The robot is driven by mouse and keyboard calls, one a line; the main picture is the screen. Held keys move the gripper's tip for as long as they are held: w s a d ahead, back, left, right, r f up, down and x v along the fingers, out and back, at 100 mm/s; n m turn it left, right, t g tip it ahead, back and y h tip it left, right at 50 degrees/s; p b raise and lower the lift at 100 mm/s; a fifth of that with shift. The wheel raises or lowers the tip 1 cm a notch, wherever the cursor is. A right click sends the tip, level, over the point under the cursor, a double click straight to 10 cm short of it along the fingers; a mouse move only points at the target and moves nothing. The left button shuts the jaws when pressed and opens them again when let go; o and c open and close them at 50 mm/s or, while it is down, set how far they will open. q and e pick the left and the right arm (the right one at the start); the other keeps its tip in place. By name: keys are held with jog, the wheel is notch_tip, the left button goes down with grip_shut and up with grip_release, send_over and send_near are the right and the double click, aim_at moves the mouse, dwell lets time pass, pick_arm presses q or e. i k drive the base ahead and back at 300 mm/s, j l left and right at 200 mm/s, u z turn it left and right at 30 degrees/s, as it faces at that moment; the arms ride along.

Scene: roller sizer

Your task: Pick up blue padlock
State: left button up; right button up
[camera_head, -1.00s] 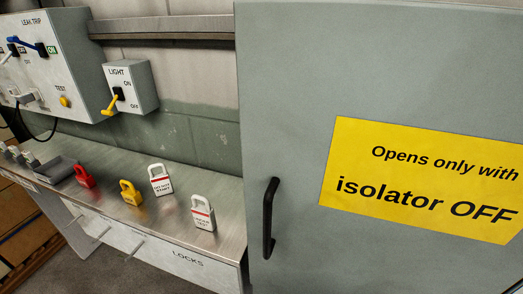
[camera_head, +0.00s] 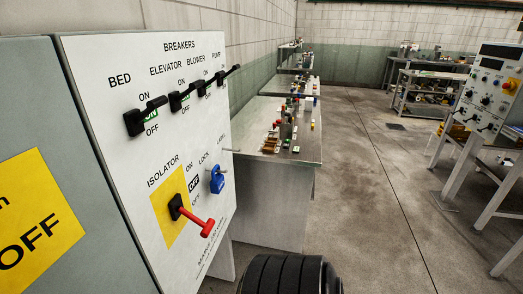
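The blue padlock (camera_head: 217,181) hangs upright on the white breaker panel (camera_head: 120,95), right of the isolator and below the printed words LOCK and LABEL. Its shackle is small and partly unclear at the peg. The isolator (camera_head: 197,219) has a red handle on a yellow patch, pointing down and right. Neither of my grippers is in view.
A row of black breaker levers (camera_head: 150,115) sits above the isolator. A grey cabinet with a yellow sign (camera_head: 35,215) is at left. A bench (camera_head: 302,148) with small items stands beyond the panel. Open floor (camera_head: 360,180) lies to the right.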

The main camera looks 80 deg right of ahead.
aim_at(217, 182)
jog(key=z, duration=2)
